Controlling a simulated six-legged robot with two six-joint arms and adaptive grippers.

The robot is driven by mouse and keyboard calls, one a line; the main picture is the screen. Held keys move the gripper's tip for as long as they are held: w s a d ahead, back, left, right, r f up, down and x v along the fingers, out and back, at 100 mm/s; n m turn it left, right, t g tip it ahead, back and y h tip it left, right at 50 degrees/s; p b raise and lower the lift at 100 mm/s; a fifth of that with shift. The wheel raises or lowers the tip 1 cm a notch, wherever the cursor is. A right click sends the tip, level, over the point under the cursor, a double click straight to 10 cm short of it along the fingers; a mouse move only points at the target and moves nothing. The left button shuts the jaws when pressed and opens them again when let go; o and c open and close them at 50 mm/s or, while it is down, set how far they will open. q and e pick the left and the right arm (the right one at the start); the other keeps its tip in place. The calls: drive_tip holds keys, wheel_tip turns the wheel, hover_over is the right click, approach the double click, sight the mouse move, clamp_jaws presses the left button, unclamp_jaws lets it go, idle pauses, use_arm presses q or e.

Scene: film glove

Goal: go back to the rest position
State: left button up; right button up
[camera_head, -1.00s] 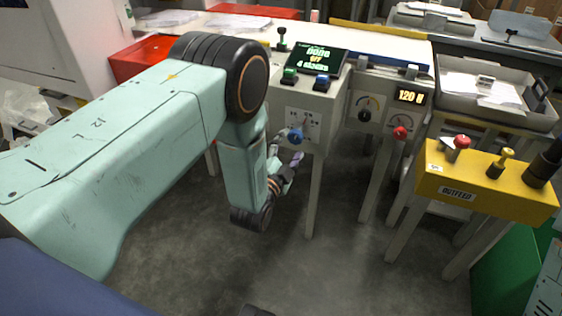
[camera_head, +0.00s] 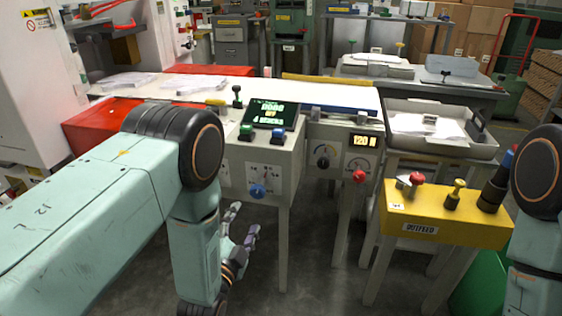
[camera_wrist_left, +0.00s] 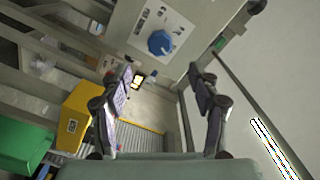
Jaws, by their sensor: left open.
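My left arm comes in from the left in the head view and bends down at a black-ringed joint. My left gripper (camera_head: 240,238) hangs in front of and below the control box (camera_head: 262,160), apart from it. In the left wrist view the two fingers of my left gripper (camera_wrist_left: 165,105) stand wide apart with nothing between them. The blue knob (camera_head: 257,191) on the box front also shows in the left wrist view (camera_wrist_left: 160,42), beyond the fingers. Part of my right arm shows at the right edge of the head view; its gripper is out of frame.
A yellow OUTFEED box (camera_head: 445,222) with a red button (camera_head: 417,178) stands at right. A second panel has a red knob (camera_head: 359,176) and a small display (camera_head: 362,141). A paper tray (camera_head: 470,155) is behind. A red surface (camera_head: 95,128) lies at left. Grey floor is open below.

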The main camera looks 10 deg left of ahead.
use_arm(q)
drive_tip(key=s+a+f+n+g+p, duration=0.2)
drive_tip(key=s+f+n+g, duration=0.6)
drive_tip(key=s+f+g, duration=0.5)
drive_tip(key=s+r+n+g+p, duration=0.2)
drive_tip(key=s, duration=0.9)
drive_tip(key=s+a+r+n+g+p, duration=0.1)
drive_tip(key=s+r+n+g, duration=0.1)
drive_tip(key=s, duration=1)
drive_tip(key=shift+s+a+g+y+p, duration=0.15)
drive_tip(key=shift+s+g+y+p, duration=0.15)
drive_tip(key=shift+g, duration=0.2)
drive_tip(key=shift+w+r, duration=0.1)
